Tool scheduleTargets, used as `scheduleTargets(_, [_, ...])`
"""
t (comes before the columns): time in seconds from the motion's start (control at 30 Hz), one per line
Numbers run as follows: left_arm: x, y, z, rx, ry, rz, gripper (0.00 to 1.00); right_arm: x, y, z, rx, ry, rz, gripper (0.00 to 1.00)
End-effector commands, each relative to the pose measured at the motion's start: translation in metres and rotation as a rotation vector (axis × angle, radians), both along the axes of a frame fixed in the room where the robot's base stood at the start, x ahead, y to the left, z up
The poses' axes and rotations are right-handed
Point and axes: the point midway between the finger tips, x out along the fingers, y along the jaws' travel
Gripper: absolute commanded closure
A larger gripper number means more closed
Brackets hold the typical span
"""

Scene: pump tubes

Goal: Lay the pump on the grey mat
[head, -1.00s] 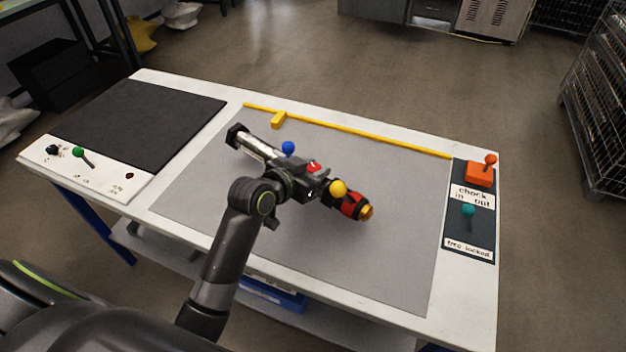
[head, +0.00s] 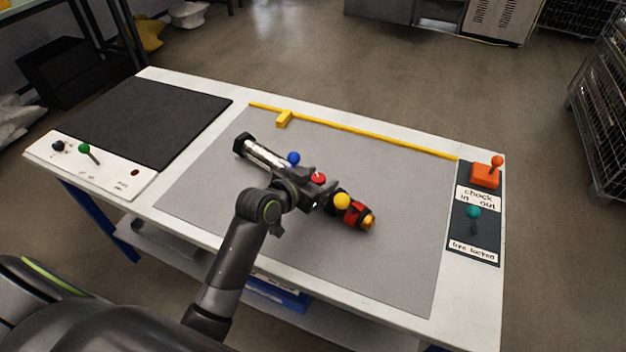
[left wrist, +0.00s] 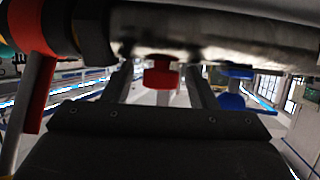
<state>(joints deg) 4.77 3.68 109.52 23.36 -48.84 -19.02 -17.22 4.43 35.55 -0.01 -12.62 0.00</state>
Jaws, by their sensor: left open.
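The pump (head: 266,154) is a silver tube with a black end at upper left and a red and orange end at lower right. It carries a blue, a red and a yellow knob. It appears to lie slantwise on the grey mat (head: 390,190); its contact underneath is hidden. My left gripper (head: 314,185) is at the pump's middle with its fingers open. In the left wrist view the silver body (left wrist: 220,30) crosses the top, and the red knob (left wrist: 162,76) shows between the two fingers (left wrist: 160,88). My right gripper is not in view.
A yellow bar (head: 360,132) runs along the mat's back edge. A dark pad (head: 150,118) and a white panel with a green lever (head: 84,149) are at left. A dark panel with an orange lever (head: 486,174) and a teal lever (head: 473,212) is at right. The mat's right part is clear.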

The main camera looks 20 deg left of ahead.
Motion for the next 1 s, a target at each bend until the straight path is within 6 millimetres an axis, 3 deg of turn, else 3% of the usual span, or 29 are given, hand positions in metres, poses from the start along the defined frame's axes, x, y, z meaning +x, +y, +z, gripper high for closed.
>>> scheduleTargets(0.17, [-0.013, 0.005, 0.005, 0.001, 0.0, 0.001, 0.48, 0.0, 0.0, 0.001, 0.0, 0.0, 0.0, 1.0])
scheduleTargets(0.7, [-0.094, 0.032, 0.041, 0.003, 0.0, -0.001, 0.48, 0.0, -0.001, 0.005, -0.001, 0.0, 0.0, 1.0])
scheduleTargets(1.0, [-0.105, 0.035, 0.045, 0.001, 0.001, -0.001, 0.48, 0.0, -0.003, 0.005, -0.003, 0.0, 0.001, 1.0])
